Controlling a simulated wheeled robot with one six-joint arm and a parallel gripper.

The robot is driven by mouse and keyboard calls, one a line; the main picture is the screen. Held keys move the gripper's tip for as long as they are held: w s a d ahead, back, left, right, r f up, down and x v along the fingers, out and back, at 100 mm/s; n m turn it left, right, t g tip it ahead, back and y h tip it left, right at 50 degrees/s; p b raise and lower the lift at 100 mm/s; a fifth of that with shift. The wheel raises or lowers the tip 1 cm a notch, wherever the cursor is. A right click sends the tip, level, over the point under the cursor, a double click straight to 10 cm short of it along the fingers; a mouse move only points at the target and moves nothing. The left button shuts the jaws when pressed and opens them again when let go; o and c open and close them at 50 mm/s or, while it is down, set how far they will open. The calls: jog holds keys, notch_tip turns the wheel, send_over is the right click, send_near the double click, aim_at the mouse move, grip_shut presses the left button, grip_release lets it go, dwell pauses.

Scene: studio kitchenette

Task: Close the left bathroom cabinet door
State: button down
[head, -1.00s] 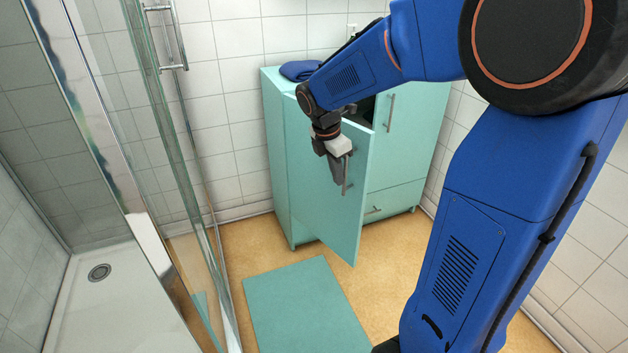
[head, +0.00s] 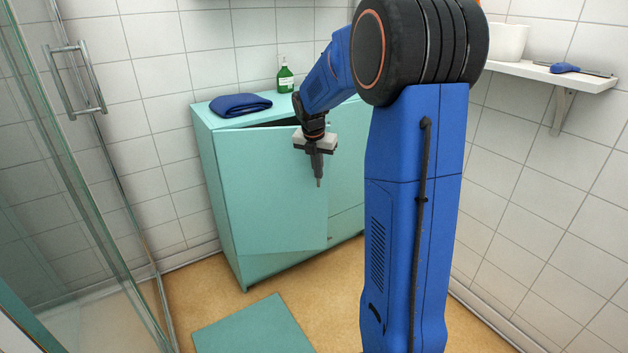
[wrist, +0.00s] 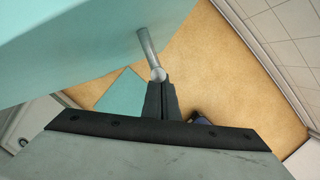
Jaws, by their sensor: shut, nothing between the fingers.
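The teal cabinet (head: 232,255) stands against the back wall in the head view. Its left door (head: 255,195) is ajar, with a dark gap along its top edge. My gripper (head: 318,172) points down in front of the door's outer face, near its free edge. In the wrist view the shut, empty fingers (wrist: 161,97) are right by the end of the door's metal bar handle (wrist: 148,48). I cannot tell whether they touch it. The teal door face (wrist: 80,45) fills the upper left there. My arm hides much of the cabinet's right side.
A folded blue towel (head: 240,104) and a green bottle (head: 285,78) are on the cabinet top. A glass shower door with a handle (head: 75,80) is at left. A white wall shelf (head: 545,75) is at right. A teal mat (head: 255,330) lies on the floor.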

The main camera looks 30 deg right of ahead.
jog(key=w+d, duration=0.3)
jog(key=w, duration=0.4)
jog(key=w+d, duration=0.3)
jog(key=w, duration=0.5)
jog(key=shift+d, duration=0.15)
jog(key=shift+w+r, duration=0.1)
jog(key=shift+r, duration=0.1)
